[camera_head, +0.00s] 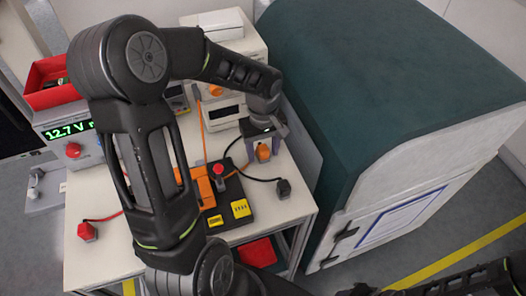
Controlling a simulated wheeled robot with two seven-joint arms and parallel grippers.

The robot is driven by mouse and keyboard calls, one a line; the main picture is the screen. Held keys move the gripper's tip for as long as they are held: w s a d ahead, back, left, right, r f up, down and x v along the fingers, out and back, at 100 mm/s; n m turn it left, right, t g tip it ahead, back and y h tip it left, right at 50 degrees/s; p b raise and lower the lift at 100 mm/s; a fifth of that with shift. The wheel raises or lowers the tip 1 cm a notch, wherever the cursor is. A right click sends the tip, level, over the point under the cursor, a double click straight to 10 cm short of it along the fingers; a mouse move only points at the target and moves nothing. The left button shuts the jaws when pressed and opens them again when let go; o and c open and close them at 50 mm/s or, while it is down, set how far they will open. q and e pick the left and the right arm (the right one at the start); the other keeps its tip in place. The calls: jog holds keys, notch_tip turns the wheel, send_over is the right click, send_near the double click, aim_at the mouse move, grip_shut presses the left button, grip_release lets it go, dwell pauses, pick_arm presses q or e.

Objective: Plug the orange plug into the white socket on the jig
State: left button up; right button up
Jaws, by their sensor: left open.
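The orange plug (263,152) stands on the white trolley top, right of centre. My left gripper (264,147) reaches down over it from above, with its fingers open around or beside the plug; I cannot tell whether they touch it. The jig (233,193) is a black base with an orange part, a red button and yellow blocks, left of and nearer than the plug. My left arm covers part of its left side. I cannot make out the white socket. Part of my right arm shows at the bottom right, but its gripper is not seen.
A dark plug (283,188) on a black cable and a red plug (87,231) lie on the trolley top (270,213). A power supply (66,131) with a red bin stands at left. A large green-topped cabinet (385,80) is close on the right.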

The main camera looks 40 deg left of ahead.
pick_arm(q)
jog(key=shift+c, duration=0.2)
grip_shut()
dwell(0.6)
